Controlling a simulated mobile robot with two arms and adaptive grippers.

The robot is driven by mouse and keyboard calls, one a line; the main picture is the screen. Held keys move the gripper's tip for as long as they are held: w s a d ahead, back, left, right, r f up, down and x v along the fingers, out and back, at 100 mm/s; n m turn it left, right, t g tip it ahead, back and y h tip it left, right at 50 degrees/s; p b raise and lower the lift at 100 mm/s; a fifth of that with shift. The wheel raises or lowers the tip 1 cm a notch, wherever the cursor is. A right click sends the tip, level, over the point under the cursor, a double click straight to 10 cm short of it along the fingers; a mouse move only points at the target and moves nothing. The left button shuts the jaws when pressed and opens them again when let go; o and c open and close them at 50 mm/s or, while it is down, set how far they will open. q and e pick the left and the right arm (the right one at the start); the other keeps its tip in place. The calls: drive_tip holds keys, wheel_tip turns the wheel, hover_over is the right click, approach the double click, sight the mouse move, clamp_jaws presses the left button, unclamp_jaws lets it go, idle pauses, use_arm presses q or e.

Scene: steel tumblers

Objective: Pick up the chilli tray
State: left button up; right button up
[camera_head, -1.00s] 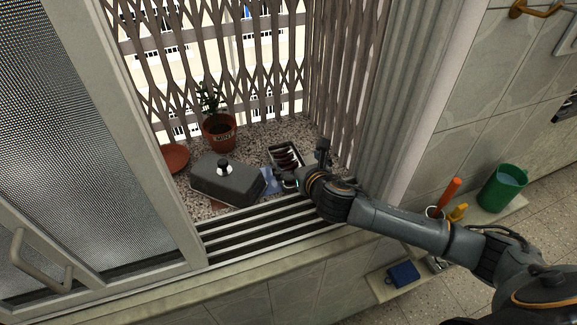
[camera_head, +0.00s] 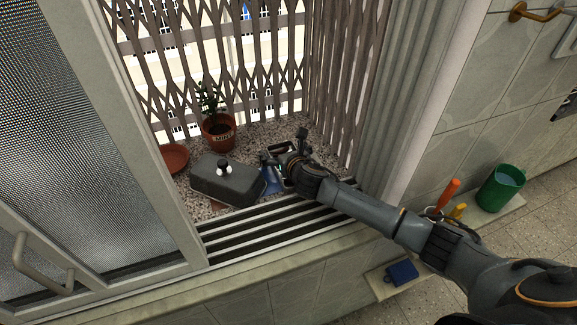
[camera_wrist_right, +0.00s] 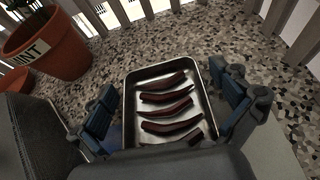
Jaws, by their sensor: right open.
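The chilli tray (camera_wrist_right: 201,88) is a shallow metal tray on the speckled sill, holding several dark red chillies (camera_wrist_right: 170,104). It fills the middle of the right wrist view. In the head view it is mostly hidden behind my right gripper (camera_head: 277,166). In the wrist view my right gripper (camera_wrist_right: 167,108) is open, one finger on the left side of the tray and the other on its right. I cannot tell whether the fingers touch the walls. The tray's near end is hidden by the gripper body. My left gripper is out of view.
A mint pot (camera_head: 220,133) and a terracotta saucer (camera_head: 174,158) are farther left. A lattice grille (camera_head: 235,60) closes the back; window rails (camera_head: 270,222) run in front.

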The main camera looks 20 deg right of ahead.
drive_tip(key=c, duration=1.3)
drive_tip(key=shift+r, duration=0.1)
